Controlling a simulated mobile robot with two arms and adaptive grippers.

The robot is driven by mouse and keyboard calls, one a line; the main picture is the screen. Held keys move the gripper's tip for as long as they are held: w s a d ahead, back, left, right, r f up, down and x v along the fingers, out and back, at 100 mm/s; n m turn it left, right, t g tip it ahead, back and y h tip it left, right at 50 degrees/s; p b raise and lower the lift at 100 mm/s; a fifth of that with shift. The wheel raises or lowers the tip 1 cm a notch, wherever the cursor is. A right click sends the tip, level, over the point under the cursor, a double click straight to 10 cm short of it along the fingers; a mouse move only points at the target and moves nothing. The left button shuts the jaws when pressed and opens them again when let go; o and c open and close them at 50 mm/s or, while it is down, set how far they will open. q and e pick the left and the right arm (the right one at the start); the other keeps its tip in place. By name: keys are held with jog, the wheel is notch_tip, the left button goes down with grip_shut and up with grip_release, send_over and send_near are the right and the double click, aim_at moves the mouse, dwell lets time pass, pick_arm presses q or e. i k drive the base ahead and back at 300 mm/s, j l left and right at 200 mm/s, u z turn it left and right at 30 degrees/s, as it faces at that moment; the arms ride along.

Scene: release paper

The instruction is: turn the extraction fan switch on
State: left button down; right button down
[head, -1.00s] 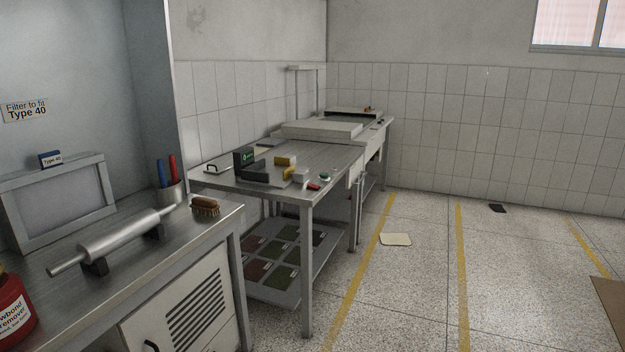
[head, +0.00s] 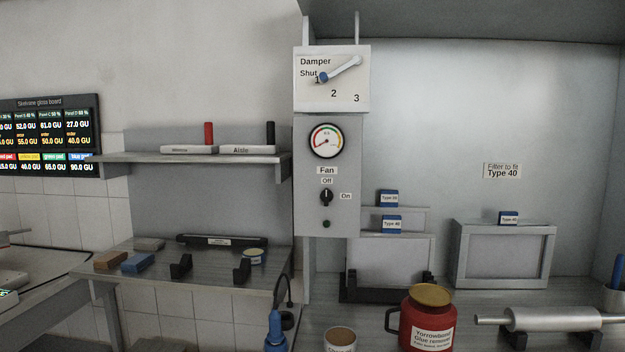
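The fan switch (head: 326,197) is a small black rotary knob on a grey control panel (head: 345,215) in the middle of the head view. "Fan" and "Off" are printed above it and "On" to its right. The knob appears to point up at "Off". A small dark round lamp or button (head: 327,224) sits below it. A round gauge (head: 326,141) is above the labels. Neither of my grippers is in view.
A damper lever (head: 340,69) sits above the panel, its blue knob near "Shut" and "1". Below are a red glue remover pot (head: 428,318), a blue tool (head: 275,332) and a steel roller (head: 550,319). Filter frames (head: 505,255) stand right; a shelf (head: 190,161) is left.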

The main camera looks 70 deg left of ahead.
aim_at(326, 195)
jog(key=j+u, duration=0.15)
jog(key=u, duration=1.9)
